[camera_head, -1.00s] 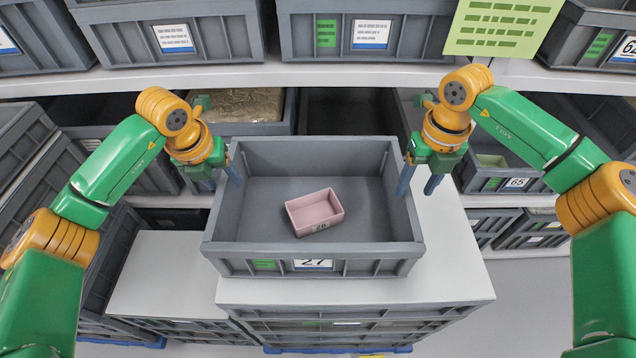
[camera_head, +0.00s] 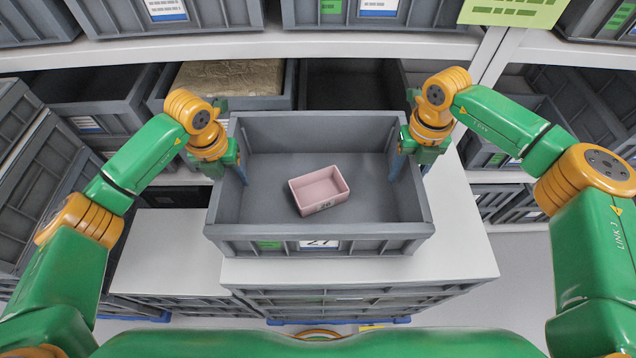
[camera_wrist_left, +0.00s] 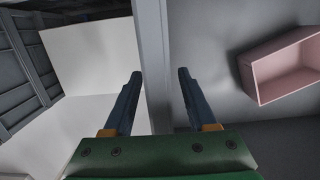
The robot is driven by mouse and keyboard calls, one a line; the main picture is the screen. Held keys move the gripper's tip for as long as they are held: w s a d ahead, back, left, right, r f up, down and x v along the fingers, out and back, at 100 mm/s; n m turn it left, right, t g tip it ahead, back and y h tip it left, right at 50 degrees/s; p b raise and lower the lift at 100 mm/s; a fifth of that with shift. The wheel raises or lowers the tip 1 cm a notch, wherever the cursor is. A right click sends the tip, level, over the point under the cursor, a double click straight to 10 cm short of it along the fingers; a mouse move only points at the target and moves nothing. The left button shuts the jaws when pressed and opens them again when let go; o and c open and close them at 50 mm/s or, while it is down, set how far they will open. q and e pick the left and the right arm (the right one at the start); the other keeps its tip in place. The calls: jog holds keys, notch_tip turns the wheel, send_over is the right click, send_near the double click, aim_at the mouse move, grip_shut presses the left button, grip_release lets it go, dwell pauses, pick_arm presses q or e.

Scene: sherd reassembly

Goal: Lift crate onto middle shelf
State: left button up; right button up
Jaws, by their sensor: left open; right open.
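The grey crate (camera_head: 222,200) labelled 27 stands on the white top (camera_head: 455,235) of a stack in front of the shelves. A small pink box (camera_head: 320,190) sits inside it; it also shows at the right of the left wrist view (camera_wrist_left: 285,72). My left gripper (camera_head: 243,172) is at the crate's left wall. In the left wrist view its open fingers (camera_wrist_left: 155,80) straddle the wall's rim (camera_wrist_left: 152,60) without visibly squeezing it. My right gripper (camera_head: 410,168) is open at the right wall, its fingers around the rim. The middle shelf's place is not clearly marked.
Behind, the shelf (camera_head: 300,42) bears grey crates with labels along its front. Below it stand a crate with a tan filling (camera_head: 230,77) and a dark open crate (camera_head: 350,85). More crates (camera_head: 20,170) are stacked at the left.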

pick_arm(q)
jog(key=shift+d+f, duration=0.1)
jog(key=shift+f, duration=0.3)
pick_arm(e)
jog(key=shift+s+f, duration=0.15)
jog(key=shift+f, duration=0.3)
pick_arm(q)
jog(key=shift+c, duration=0.2)
pick_arm(e)
jog(key=shift+c, duration=0.2)
pick_arm(q)
grip_shut()
pick_arm(e)
grip_shut()
